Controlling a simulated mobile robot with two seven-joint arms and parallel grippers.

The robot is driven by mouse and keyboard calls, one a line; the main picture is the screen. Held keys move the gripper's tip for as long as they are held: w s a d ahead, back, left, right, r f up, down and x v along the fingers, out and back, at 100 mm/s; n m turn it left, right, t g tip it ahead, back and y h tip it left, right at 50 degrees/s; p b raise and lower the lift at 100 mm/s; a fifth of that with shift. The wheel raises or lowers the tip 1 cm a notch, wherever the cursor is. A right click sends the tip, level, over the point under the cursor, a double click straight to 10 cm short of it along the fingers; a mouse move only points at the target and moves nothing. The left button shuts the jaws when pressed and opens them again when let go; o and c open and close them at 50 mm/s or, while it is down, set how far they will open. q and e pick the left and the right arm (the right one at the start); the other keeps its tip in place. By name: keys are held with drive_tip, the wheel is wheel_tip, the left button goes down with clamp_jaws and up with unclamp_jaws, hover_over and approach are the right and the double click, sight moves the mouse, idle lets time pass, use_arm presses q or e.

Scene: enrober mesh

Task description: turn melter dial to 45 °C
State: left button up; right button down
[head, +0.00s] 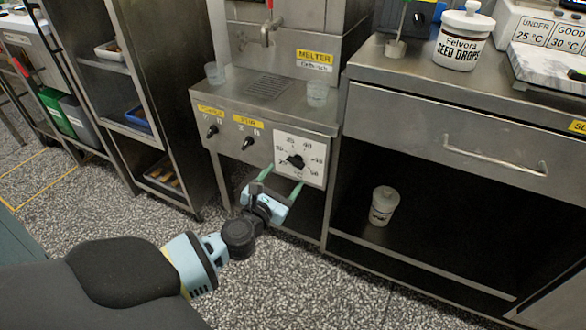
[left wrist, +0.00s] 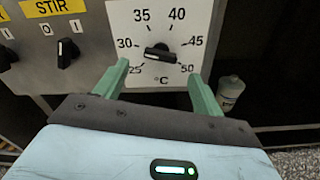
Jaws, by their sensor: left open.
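The melter dial is a black knob (head: 296,161) on a white plate marked from 25 to 50 °C, on the front of the steel melter (head: 262,95). In the left wrist view the knob (left wrist: 160,53) lies nearly level, and a pale mark at its left end seems to point toward 25. My left gripper (head: 281,179) is open just below and in front of the dial. Its two green fingers (left wrist: 159,72) stand apart, one on each side below the knob, with nothing between them. My right gripper is not in view.
The POWER knob (head: 212,131) and STIR knob (head: 248,143) sit left of the dial. Cups (head: 317,93) stand on the melter ledge. A steel counter (head: 400,75) is at the right, with a jar (head: 383,205) on its lower shelf. A rack (head: 150,80) stands left.

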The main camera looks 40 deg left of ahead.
sight(293, 165)
use_arm(q)
drive_tip(key=b+x, duration=0.1)
drive_tip(key=x, duration=0.4)
drive_tip(key=shift+w, duration=0.3)
drive_tip(key=shift+c, duration=0.4)
drive_tip(key=c, duration=0.9)
